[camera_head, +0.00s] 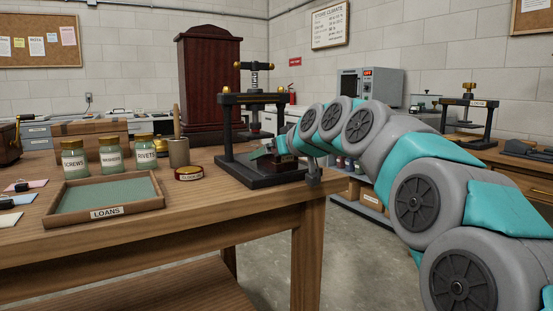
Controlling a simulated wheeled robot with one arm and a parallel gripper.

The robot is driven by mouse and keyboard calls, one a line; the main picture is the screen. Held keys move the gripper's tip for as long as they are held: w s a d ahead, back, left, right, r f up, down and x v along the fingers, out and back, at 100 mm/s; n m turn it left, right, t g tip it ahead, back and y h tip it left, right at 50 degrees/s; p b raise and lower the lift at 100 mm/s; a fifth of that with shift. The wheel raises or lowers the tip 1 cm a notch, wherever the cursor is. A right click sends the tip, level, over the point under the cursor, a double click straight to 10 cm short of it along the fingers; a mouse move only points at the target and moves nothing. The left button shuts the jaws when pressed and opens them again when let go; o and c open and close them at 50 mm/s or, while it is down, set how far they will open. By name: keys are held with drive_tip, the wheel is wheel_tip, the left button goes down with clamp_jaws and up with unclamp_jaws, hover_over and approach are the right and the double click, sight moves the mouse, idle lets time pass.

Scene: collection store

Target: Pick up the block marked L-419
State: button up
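My arm reaches in from the right. My gripper (270,150) is at the black screw press (262,176) on the wooden table (190,222), between its uprights and just above its base. A small dark block (287,159) with a pale patch shows right beside the gripper on the press base. Any marking on it is too small to read, so I cannot tell whether it is L-419. The fingers are small and partly hidden, so I cannot tell whether they are open or shut on anything.
A green-lined tray labelled LOANS (108,212) lies on the table's front left. The press's frame surrounds my gripper. Floor (345,255) is clear right of the table.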

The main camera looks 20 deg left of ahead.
drive_tip(key=shift+w+a+f, duration=0.2)
drive_tip(key=shift+a, duration=0.1)
drive_tip(key=shift+c, duration=0.4)
drive_tip(key=c, duration=1.3)
